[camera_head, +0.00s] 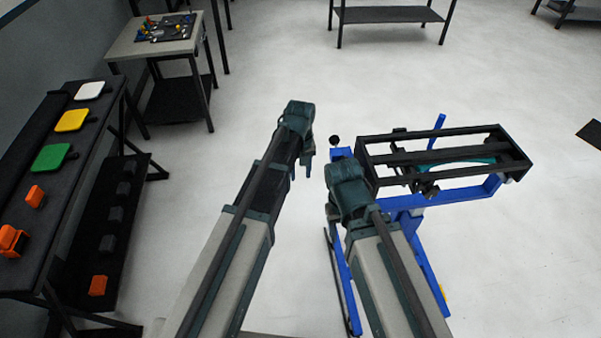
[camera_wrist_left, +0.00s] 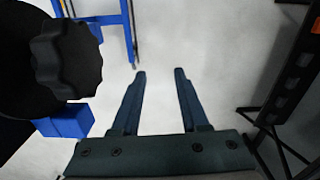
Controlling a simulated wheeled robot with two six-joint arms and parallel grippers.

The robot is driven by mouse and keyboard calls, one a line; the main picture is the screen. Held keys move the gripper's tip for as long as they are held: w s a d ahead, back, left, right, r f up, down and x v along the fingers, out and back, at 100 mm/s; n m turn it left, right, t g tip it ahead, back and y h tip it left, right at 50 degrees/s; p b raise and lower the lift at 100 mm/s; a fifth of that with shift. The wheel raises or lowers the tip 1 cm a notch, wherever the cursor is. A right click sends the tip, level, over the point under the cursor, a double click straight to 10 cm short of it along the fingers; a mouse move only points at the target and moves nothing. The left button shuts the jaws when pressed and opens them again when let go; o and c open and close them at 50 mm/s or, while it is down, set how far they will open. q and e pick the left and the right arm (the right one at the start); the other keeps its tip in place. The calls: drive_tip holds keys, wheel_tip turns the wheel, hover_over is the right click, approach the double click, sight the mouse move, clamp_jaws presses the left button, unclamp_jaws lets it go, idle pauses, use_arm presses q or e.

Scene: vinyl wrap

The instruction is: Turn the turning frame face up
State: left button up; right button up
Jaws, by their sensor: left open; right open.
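The turning frame is a black rectangular frame (camera_head: 445,157) on a blue stand (camera_head: 420,203), at the right in the head view. A small black knob (camera_head: 334,139) stands at its left end. In the left wrist view a large black ribbed knob (camera_wrist_left: 66,60) and a blue block (camera_wrist_left: 66,121) show close at the left. My left gripper (camera_head: 307,165) is left of the stand. In the left wrist view its fingers (camera_wrist_left: 160,72) are apart with only floor between them. My right gripper (camera_head: 332,205) is beside the stand's left side, its fingertips mostly hidden; it is open.
A dark bench (camera_head: 20,175) at the left carries white, yellow, green and orange tools. A grey table (camera_head: 125,45) with small parts stands behind it. The pale floor between the bench and my left arm is clear.

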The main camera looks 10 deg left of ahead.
use_arm(q)
drive_tip(key=c, duration=0.4)
clamp_jaws()
drive_tip(key=shift+c, duration=0.9)
unclamp_jaws()
drive_tip(key=o, duration=0.9)
drive_tip(key=shift+o, duration=0.2)
drive_tip(key=shift+a, duration=0.1)
